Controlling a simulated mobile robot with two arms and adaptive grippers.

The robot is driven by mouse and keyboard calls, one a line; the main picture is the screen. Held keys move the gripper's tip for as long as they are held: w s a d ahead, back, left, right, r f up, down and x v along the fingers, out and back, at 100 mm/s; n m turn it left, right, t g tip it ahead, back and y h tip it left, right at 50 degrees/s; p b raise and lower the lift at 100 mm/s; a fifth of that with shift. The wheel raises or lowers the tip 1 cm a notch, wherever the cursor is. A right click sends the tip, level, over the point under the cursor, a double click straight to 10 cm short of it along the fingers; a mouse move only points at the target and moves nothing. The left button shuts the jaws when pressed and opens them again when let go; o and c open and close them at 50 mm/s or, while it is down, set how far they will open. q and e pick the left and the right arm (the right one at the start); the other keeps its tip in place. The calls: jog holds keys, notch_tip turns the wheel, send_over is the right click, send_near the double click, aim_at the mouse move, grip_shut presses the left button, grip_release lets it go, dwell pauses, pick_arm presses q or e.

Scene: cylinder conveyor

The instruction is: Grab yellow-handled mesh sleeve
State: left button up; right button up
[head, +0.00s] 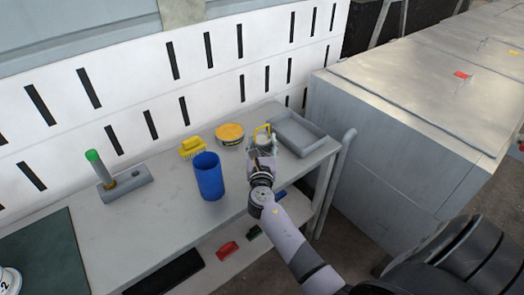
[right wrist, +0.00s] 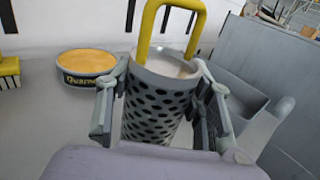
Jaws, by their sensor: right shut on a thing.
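The mesh sleeve is a grey cylinder with round holes and a yellow loop handle on top. It stands upright at the back of the grey table, and its yellow handle (head: 263,132) shows in the head view. In the right wrist view the mesh sleeve (right wrist: 157,103) fills the middle. My right gripper (head: 261,150) is shut on the sleeve, with one finger on each side of its body; the fingers also show in the right wrist view (right wrist: 160,100). The sleeve's base is hidden, so I cannot tell whether it touches the table. My left gripper is not in view.
A grey tray (head: 299,136) lies right of the sleeve. A round yellow-topped tin (head: 230,135), a yellow brush (head: 192,148) and a blue cup (head: 209,177) stand to the left. A green-tipped tool sits in a grey block (head: 126,190). The table's (head: 150,232) front left is mostly clear.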

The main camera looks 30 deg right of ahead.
jog(key=c, duration=0.4)
jog(key=shift+c, duration=0.4)
jog(key=shift+r, duration=0.15)
